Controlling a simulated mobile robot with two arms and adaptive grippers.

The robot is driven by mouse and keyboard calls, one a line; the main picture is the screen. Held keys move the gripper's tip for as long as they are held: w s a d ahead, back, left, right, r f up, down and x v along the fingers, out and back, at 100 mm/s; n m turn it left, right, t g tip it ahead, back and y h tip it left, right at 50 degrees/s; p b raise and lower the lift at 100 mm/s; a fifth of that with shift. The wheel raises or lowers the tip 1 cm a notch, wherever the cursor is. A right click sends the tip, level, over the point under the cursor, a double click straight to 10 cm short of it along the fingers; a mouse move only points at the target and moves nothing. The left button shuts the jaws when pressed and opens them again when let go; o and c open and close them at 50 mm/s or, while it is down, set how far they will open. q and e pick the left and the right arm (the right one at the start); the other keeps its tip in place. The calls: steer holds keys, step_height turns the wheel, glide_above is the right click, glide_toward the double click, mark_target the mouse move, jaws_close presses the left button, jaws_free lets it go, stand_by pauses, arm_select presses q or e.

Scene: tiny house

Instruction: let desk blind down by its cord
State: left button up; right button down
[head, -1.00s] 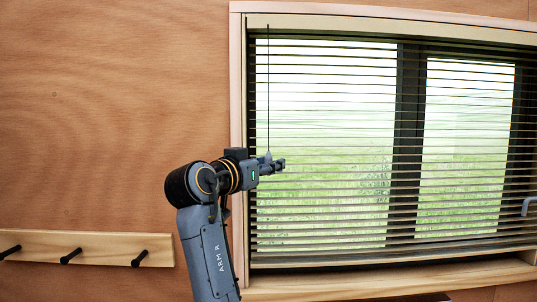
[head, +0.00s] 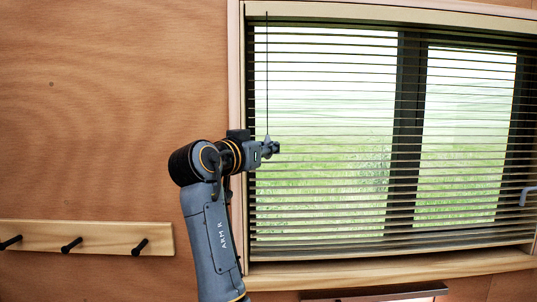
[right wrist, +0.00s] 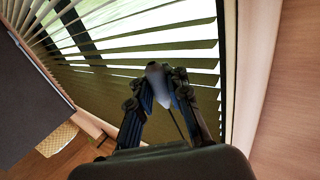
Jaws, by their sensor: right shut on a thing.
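The desk blind (head: 330,187) hangs over the window with its slats spread, reaching down close to the sill. Its thin dark cord (head: 267,80) runs down from the headrail near the left end to my right gripper (head: 270,149). In the right wrist view, the gripper (right wrist: 161,88) has its fingers closed on the pale grey cord pull (right wrist: 157,80). A dark thin line trails from the pull between the fingers. The slats (right wrist: 150,48) show just behind the fingertips. My left gripper is in neither view.
A wooden frame (head: 236,110) edges the window on the left, and a sill (head: 390,269) runs below. A wooden rail with black pegs (head: 100,238) is on the wall at left. A window handle (head: 526,195) shows at right.

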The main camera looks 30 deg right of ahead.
step_height(320, 180, up, 4)
steer(key=shift+f, duration=0.25)
steer(key=c, duration=1.6)
jaws_free()
steer(key=shift+a, duration=0.1)
steer(key=shift+o, duration=1.4)
steer(key=shift+a, duration=0.1)
steer(key=shift+s+a+r, duration=0.1)
steer(key=shift+s+a, duration=0.05)
steer(key=shift+a, duration=0.05)
steer(key=v, duration=1.2)
